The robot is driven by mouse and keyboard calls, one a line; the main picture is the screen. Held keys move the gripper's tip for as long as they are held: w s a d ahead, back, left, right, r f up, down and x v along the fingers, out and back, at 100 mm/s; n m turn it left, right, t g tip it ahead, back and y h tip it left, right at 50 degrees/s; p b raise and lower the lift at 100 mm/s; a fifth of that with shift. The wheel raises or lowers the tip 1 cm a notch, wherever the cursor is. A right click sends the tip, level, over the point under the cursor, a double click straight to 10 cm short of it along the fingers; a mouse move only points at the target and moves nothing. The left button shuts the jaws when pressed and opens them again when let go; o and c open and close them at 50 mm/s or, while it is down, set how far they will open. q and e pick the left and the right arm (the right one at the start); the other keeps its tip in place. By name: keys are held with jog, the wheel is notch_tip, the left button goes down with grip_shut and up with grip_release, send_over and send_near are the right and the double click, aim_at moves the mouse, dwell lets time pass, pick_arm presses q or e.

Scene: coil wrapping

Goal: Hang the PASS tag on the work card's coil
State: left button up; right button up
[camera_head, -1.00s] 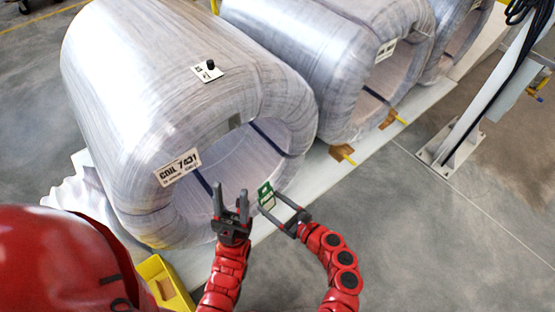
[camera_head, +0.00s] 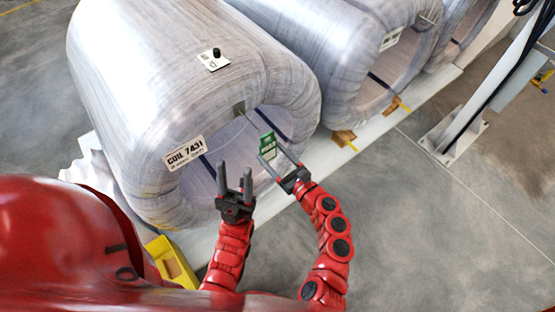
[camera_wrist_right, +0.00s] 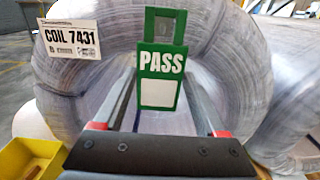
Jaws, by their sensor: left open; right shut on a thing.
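The green PASS tag (camera_head: 267,146) is in my right gripper (camera_head: 276,160), in front of the bore of the nearest wrapped coil (camera_head: 150,75). In the right wrist view the tag (camera_wrist_right: 162,62) stands upright between the fingertips, with its printed face toward the camera. That coil carries a white label reading COIL 7431 (camera_head: 184,153), which also shows in the right wrist view (camera_wrist_right: 67,40). My left gripper (camera_head: 235,175) is open and empty, in front of the coil's lower face. I cannot tell whether the tag touches the coil.
More wrapped coils (camera_head: 345,50) stand in a row to the right. A small white plate with a black knob (camera_head: 214,59) sits on the near coil's top. A yellow bin (camera_head: 172,263) is at lower left. A grey post (camera_head: 485,95) stands at right; the floor before it is clear.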

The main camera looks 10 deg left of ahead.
jog(key=shift+f+b+x, duration=0.15)
jog(key=shift+b+x, duration=0.4)
jog(key=shift+x, duration=0.75)
jog(key=shift+f+b+x, duration=0.15)
jog(key=shift+b+x, duration=0.35)
jog(key=shift+x, duration=0.75)
jog(key=shift+w+a+f+b, duration=0.4)
jog(key=shift+w+a+b, duration=0.1)
jog(key=shift+a, duration=0.1)
jog(key=o, duration=1.4)
jog(key=shift+s, duration=0.1)
